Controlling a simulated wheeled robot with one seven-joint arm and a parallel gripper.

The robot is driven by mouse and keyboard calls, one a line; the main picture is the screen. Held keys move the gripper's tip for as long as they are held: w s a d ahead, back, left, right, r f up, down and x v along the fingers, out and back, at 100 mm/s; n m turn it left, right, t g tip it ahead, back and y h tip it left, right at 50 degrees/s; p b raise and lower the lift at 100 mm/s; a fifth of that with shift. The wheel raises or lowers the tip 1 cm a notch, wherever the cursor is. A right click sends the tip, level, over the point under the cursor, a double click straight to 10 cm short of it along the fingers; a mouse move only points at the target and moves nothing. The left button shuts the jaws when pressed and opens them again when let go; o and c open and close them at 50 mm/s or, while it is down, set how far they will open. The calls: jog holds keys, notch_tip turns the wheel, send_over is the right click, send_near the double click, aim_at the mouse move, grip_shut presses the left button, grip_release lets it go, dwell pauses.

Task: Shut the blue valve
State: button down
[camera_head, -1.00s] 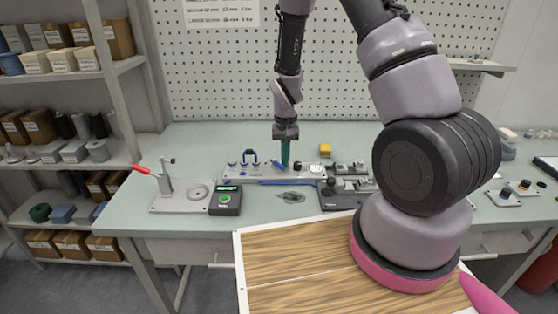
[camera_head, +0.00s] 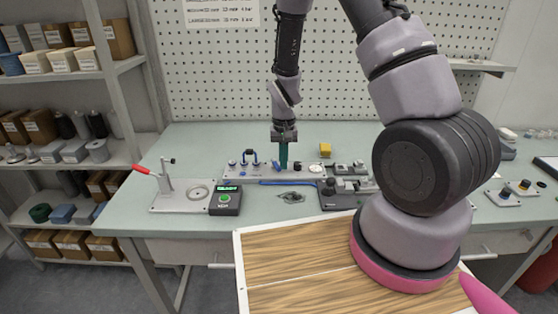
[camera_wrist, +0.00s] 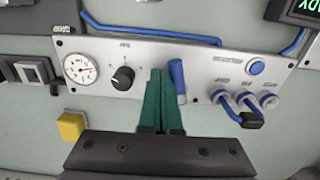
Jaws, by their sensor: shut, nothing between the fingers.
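The blue valve handle (camera_wrist: 178,80) stands on a pale panel (camera_wrist: 205,68), lying crosswise to its length and slightly tilted in the wrist view. The handle (camera_head: 277,167) shows only as a small blue patch left of my fingers in the head view. My gripper (camera_wrist: 160,74) has its teal fingers shut together and empty, tips down at the panel. The fingers are right beside the handle, between it and the black knob (camera_wrist: 123,78); I cannot tell if they touch it. My gripper (camera_head: 284,167) also shows over the panel in the head view.
A round gauge (camera_wrist: 80,68) is on the panel left of the knob. Blue hose fittings (camera_wrist: 240,101) and a blue button (camera_wrist: 257,67) are on its right. A yellow block (camera_wrist: 71,125) lies close by. A red-handled press (camera_head: 165,185) and a display box (camera_head: 225,200) stand left.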

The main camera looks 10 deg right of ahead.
jog(key=shift+a, duration=0.1)
jog(key=shift+s+a, duration=0.2)
jog(key=shift+a, duration=0.15)
jog(key=shift+s+d, duration=0.2)
notch_tip(320, 180, up, 7)
dwell(0.8)
notch_tip(320, 180, up, 20)
jog(key=f+m+t+y, duration=0.1)
jog(key=t+y, duration=0.1)
jog(key=t, duration=0.1)
send_over(283, 172)
jog(key=s+d, duration=0.4)
jog(key=s+d+r+t, duration=0.1)
jog(key=s+r+t, duration=0.1)
jog(key=s+r, duration=0.5)
jog(key=s+d+r+m+t, duration=0.1)
jog(key=s+d+r+t, duration=0.1)
jog(key=s+r, duration=0.5)
jog(key=shift+d+r, duration=0.3)
jog(key=shift+r, duration=0.1)
